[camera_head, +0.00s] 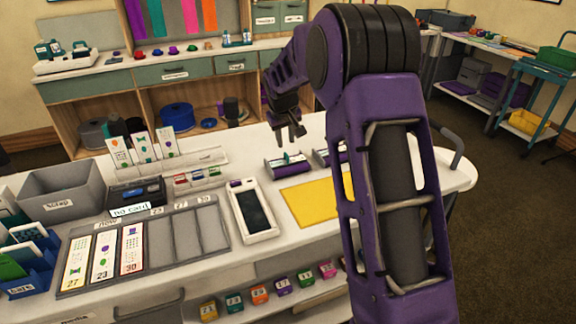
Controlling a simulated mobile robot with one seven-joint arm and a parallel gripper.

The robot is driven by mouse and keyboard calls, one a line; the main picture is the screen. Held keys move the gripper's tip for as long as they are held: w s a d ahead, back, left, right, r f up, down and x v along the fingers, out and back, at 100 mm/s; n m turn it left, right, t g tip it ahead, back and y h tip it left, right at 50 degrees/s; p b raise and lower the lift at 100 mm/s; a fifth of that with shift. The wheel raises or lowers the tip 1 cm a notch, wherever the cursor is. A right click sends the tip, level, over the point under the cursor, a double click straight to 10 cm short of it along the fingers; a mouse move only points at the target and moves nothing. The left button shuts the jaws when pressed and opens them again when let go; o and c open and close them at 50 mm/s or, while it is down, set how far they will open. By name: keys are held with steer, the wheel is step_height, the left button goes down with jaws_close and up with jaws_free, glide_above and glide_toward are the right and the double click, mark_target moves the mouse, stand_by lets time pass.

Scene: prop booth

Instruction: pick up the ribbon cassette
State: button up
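A dark purple cassette-like block (288,165) with a teal piece on top lies on the white counter near its back edge. It looks like the ribbon cassette, though no label on it can be read. A second similar purple block (322,157) lies to its right, partly hidden by my arm. My gripper (290,136) hangs above and just behind the first block, pointing down. Its dark fingers look apart, with nothing visible between them. It appears clear of the block.
A yellow mat (309,197) and a white handheld device (252,211) lie in front of the blocks. A grey card tray (145,250), a card stand (185,163) and a grey scrap bin (62,192) fill the counter's left. Small coloured boxes (258,293) stand on the shelf below.

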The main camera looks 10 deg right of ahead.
mark_target(286, 154)
steer(key=x, duration=0.8)
steer(key=shift+a, duration=0.1)
jaws_close()
stand_by(1.3)
